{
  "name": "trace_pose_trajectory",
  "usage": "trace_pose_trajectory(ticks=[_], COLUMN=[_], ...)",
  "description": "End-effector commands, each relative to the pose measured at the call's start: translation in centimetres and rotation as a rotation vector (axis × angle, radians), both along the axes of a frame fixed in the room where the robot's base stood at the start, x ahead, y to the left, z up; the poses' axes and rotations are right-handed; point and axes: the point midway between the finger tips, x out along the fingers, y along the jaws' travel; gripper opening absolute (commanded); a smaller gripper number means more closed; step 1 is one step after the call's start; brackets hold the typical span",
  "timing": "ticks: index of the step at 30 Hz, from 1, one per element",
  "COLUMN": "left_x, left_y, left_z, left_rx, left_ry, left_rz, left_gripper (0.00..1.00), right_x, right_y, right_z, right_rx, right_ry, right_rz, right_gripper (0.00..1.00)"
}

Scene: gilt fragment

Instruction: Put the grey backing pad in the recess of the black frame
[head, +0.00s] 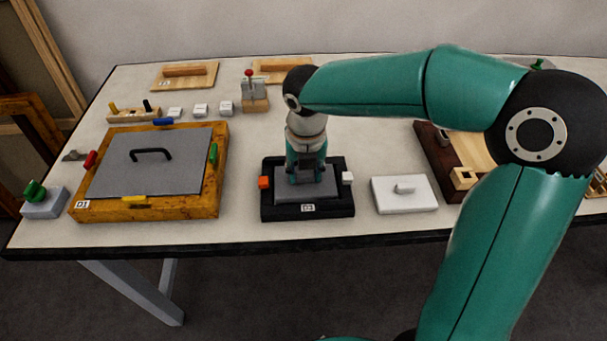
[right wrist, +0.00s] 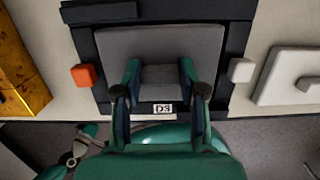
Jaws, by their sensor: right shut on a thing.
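The black frame (head: 308,212), labelled D3, lies on the table near its front edge. The grey backing pad (head: 325,190) is a flat grey plate over the middle of the frame, lined up with its opening. It also shows in the right wrist view (right wrist: 160,42). My right gripper (head: 306,178) points down and is shut on the pad's middle part. Its two fingers (right wrist: 159,78) stand on either side of a grey piece there. The recess is covered by the pad, and I cannot tell whether the pad rests on its floor. My left gripper is not in view.
An orange block (head: 264,182) and a white block (head: 347,178) sit at the black frame's sides. A yellow-brown frame (head: 150,212), labelled D1, lies at left. A white plate with a handle (head: 404,194) lies just right. My right arm hides part of the table's right side.

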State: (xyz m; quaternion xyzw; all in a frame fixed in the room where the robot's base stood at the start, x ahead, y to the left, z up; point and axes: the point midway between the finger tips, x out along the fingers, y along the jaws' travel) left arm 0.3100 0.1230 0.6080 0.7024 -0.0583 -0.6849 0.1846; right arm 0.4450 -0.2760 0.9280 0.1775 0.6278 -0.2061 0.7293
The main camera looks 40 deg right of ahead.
Motion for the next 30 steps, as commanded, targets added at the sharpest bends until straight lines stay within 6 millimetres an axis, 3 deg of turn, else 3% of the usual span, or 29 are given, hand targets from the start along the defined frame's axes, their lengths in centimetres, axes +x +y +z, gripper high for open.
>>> trace_pose_trajectory(ticks=[13,14,18,30], left_x=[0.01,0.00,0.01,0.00], left_y=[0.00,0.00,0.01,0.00], left_z=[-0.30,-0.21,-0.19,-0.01], left_rx=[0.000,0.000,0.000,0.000], left_ry=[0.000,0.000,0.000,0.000], left_rz=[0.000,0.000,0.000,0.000], left_gripper=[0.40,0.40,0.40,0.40], right_x=[-0.01,0.00,-0.01,-0.01], right_y=[-0.04,-0.05,-0.04,0.00], right_z=[-1.07,-0.96,-0.95,-0.35], right_rx=[0.000,0.000,0.000,0.000], right_ry=[-0.001,-0.001,-0.001,-0.002], right_rz=[-0.001,-0.001,-0.001,-0.001], right_gripper=[0.11,0.46,0.66,0.66])
